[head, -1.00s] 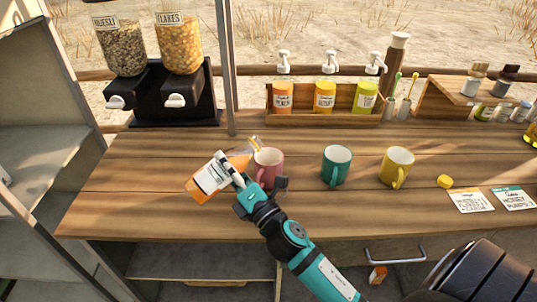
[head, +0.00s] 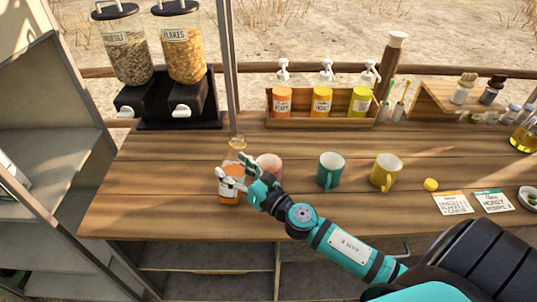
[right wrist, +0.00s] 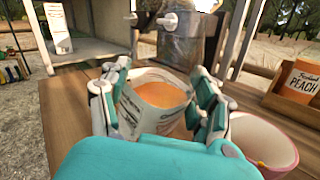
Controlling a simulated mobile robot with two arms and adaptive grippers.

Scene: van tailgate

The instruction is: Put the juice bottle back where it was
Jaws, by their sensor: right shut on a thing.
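The juice bottle (head: 231,192), orange with a white label, is near upright, left of the pink mug (head: 269,168). My right gripper (head: 234,177) is shut around its side. In the right wrist view the bottle (right wrist: 160,98) sits between both fingers, orange showing past its label. I cannot tell whether its base touches the counter. The pink mug stands close to the gripper, which partly hides it; its rim also shows in the right wrist view (right wrist: 268,140). A yellow cap (head: 431,184) lies on the counter at right. My left gripper is out of view.
A teal mug (head: 329,171) and a yellow mug (head: 386,173) stand to the right. Cereal dispensers (head: 180,55) stand at the back left beside a post (head: 228,75). A wooden pump-bottle rack (head: 322,122) is behind. The left counter (head: 160,185) is clear.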

